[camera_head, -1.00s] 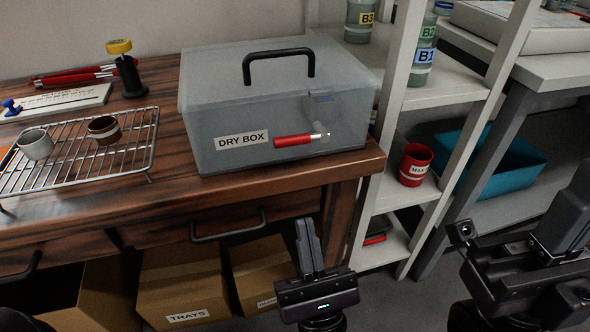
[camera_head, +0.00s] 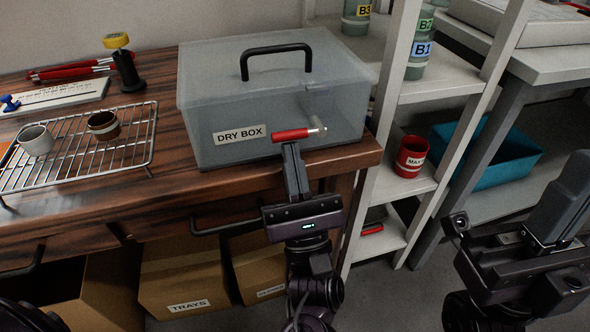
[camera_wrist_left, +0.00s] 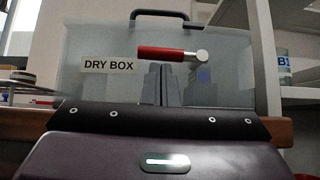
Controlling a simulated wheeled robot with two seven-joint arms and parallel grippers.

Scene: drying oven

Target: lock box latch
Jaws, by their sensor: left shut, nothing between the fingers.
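The dry box (camera_head: 205,105) is a translucent grey box with a black top handle, standing on the wooden bench. Its latch (camera_head: 292,134) has a red grip and a silver pivot at its right end, and lies nearly level across the front. My left gripper (camera_head: 291,147) is shut and empty, its fingertips just below the red grip. In the left wrist view the latch (camera_wrist_left: 163,54) is above the fingers (camera_wrist_left: 163,68); I cannot tell if they touch it. My right gripper (camera_head: 568,195) is at the right, away from the box; its fingers look closed together, but their state is unclear.
A wire rack (camera_head: 75,170) with two small cups is at the left of the bench. A white shelf (camera_head: 395,185) with jars and a red mug (camera_head: 411,157) stands right of the box. Cardboard boxes (camera_head: 180,275) sit below the bench. The bench's front edge lies under my left gripper.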

